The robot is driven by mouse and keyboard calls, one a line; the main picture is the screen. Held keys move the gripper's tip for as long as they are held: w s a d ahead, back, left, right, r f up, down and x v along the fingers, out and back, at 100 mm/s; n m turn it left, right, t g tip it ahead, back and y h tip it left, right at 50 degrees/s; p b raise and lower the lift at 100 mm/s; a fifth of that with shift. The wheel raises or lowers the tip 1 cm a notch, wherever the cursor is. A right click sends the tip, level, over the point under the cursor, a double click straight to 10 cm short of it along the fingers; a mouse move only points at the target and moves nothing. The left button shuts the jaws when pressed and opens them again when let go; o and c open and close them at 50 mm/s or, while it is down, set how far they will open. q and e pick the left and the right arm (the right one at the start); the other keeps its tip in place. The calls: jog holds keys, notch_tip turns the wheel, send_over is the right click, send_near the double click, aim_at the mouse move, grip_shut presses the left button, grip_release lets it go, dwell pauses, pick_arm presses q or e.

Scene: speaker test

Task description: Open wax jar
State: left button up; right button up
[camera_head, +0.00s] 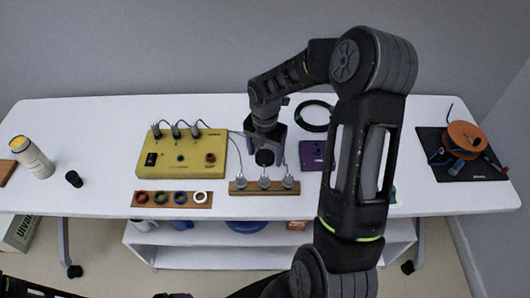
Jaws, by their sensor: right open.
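A white cylindrical jar with a pale yellow top (32,158) stands at the far left of the white table. It looks like the wax jar; whether its top is a separate lid is too small to tell. A small black cylinder (74,179) sits to its right. My right gripper (265,156) is open, pointing down at the table's middle, far to the right of the jar. A dark round shape shows between its fingers; I cannot tell what it is. Dark parts of my left arm show at the bottom left, but its gripper is not visible.
A yellow box (181,170) with cables stands between jar and right gripper. In front are a wooden strip with coloured rings (171,199) and a wooden block with metal pieces (264,189). A purple box (312,155), black cable coil (314,104) and orange spool (466,137) are rightward.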

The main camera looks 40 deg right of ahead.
aim_at(265, 156)
notch_tip(265, 156, up, 12)
jog(key=shift+r, duration=0.15)
dwell(0.3)
dwell(0.8)
